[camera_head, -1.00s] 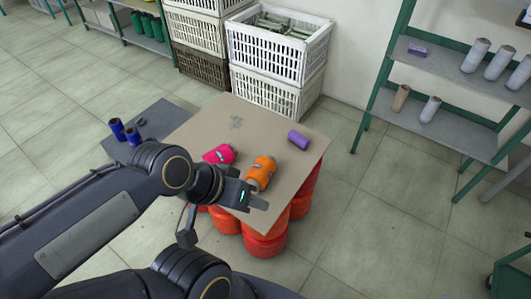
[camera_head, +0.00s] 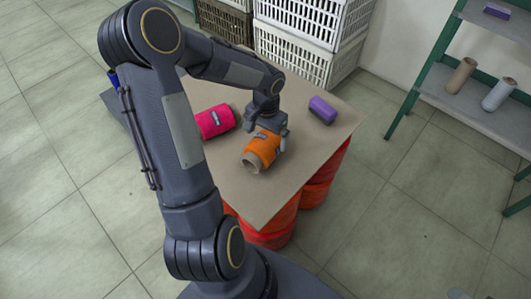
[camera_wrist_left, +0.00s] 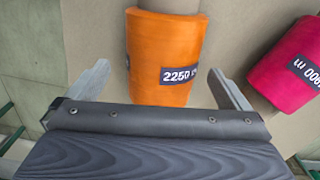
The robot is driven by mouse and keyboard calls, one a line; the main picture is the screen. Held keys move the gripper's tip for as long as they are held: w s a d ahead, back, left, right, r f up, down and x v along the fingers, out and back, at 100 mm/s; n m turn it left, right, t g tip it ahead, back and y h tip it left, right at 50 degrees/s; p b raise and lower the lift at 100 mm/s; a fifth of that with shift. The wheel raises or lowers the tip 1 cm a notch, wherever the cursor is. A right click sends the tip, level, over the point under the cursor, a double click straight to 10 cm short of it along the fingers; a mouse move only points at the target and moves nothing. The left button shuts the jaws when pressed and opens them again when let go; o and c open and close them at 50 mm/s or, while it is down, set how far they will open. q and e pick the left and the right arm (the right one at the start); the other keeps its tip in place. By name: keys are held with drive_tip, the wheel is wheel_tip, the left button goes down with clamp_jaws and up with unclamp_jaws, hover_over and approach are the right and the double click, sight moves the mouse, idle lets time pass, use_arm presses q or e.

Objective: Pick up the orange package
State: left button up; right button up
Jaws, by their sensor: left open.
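The orange package (camera_head: 263,148) is a spool-like roll on a pale core, lying on its side on the brown tabletop (camera_head: 300,165). My left gripper (camera_head: 268,126) is over its far end, pointing down. In the left wrist view the orange package (camera_wrist_left: 163,60) has a dark label reading "2250" and lies ahead of and between the two spread fingers of the left gripper (camera_wrist_left: 160,85). The fingers are open and apart from it on both sides. My right gripper is not in view.
A pink roll (camera_head: 215,121) lies left of the orange one, and also shows in the wrist view (camera_wrist_left: 290,75). A purple package (camera_head: 322,109) lies to the right. White crates (camera_head: 300,55) stand behind; a shelf (camera_head: 475,110) stands at right.

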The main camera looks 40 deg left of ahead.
use_arm(q)
drive_tip(key=f+b, duration=0.1)
drive_tip(key=f, duration=0.2)
drive_tip(key=f+b, duration=0.1)
drive_tip(key=f, duration=0.3)
drive_tip(key=shift+w+a, duration=0.15)
drive_tip(key=shift+a, duration=0.05)
drive_tip(key=shift+c, duration=0.3)
drive_tip(key=c, duration=1)
